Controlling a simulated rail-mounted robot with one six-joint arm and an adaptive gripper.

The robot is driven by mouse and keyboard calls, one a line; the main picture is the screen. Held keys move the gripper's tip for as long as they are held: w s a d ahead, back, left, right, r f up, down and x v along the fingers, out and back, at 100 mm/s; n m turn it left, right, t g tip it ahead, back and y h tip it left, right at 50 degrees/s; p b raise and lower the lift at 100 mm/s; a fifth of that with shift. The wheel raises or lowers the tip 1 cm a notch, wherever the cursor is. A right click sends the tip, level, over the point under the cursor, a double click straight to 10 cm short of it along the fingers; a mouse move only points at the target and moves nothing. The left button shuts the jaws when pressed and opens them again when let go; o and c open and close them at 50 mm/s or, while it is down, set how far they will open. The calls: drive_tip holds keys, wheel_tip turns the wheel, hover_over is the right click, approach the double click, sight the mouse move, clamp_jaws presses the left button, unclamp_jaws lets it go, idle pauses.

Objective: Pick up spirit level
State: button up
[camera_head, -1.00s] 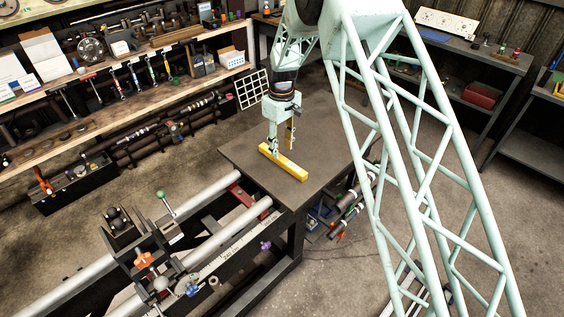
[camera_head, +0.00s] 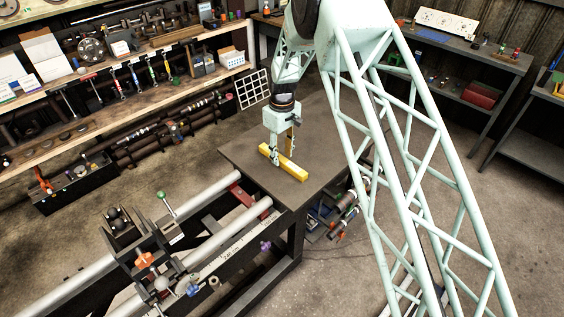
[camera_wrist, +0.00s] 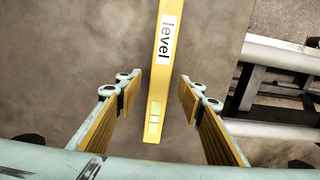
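The spirit level is a yellow bar (camera_head: 294,170) lying flat on the dark grey table top in the head view. In the wrist view the spirit level (camera_wrist: 162,75) shows a white label reading "level" and a pale vial window near its close end. My gripper (camera_wrist: 158,95) is open, with one finger on each side of the bar and a visible gap to both. In the head view my gripper (camera_head: 283,157) points down at the bar, and its fingers hide part of it. I cannot tell exactly how high the fingertips are above the table.
The table top (camera_head: 325,135) is otherwise clear around the bar. The lathe rails (camera_head: 190,205) with a carriage (camera_head: 145,250) meet the table at lower left. A shelf of tools (camera_head: 140,85) stands at the back left, and a grey bench (camera_head: 465,60) at the right.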

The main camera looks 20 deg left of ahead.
drive_tip(key=shift+f, duration=1.3)
drive_tip(key=c, duration=1.1)
